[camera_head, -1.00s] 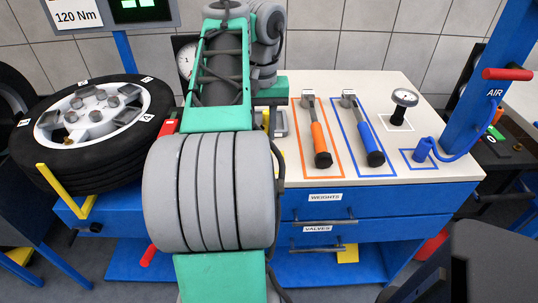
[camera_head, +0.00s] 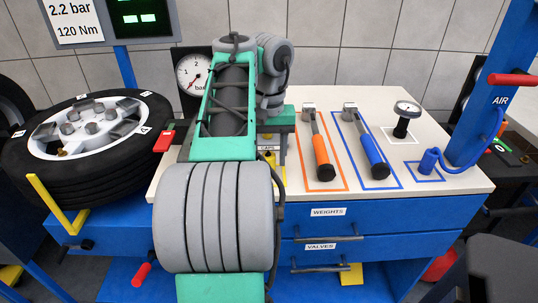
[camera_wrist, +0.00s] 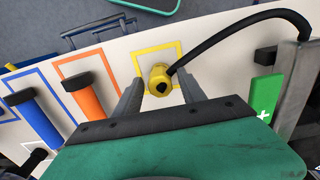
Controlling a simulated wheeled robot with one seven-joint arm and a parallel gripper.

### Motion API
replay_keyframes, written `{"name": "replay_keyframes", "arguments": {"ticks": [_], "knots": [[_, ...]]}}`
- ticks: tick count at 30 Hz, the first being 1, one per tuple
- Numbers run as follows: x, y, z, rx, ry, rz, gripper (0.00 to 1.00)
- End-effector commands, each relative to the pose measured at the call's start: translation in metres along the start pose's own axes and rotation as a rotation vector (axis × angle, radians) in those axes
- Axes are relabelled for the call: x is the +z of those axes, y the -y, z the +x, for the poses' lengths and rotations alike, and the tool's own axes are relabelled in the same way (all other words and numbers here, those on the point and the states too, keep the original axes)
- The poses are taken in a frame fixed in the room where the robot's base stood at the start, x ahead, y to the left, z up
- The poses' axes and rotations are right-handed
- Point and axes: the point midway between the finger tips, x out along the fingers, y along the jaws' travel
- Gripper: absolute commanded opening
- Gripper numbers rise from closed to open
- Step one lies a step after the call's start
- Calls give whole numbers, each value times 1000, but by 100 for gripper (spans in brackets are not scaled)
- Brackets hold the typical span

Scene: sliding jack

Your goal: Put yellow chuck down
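The yellow chuck (camera_wrist: 159,86) sits inside a yellow outlined square (camera_wrist: 138,55) on the pale bench top in the wrist view. A black hose runs from it to the right. The two grey fingers of my gripper (camera_wrist: 157,80) stand on either side of the chuck, with visible gaps between them and it. The gripper looks open. In the head view my arm hides the gripper and most of the chuck's place. I cannot tell the exact height of the fingers over the bench.
An orange-handled tool (camera_head: 321,150) and a blue-handled tool (camera_head: 372,148) lie in outlined places right of my arm. A gauge (camera_head: 405,117) stands farther right, near the blue air post (camera_head: 480,110). A wheel (camera_head: 88,140) lies at left. A green block (camera_wrist: 264,97) is right of the chuck.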

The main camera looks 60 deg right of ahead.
Motion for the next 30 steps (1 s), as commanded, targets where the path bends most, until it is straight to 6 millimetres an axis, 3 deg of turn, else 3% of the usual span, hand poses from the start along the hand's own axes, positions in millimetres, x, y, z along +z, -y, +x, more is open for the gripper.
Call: {"name": "replay_keyframes", "arguments": {"ticks": [10,21,25,30], "knots": [[0,0,-7,0,0,-1,51],[0,0,-98,0,0,-1,51],[0,0,-117,0,1,-1,51],[0,0,-125,0,1,0,51]]}}
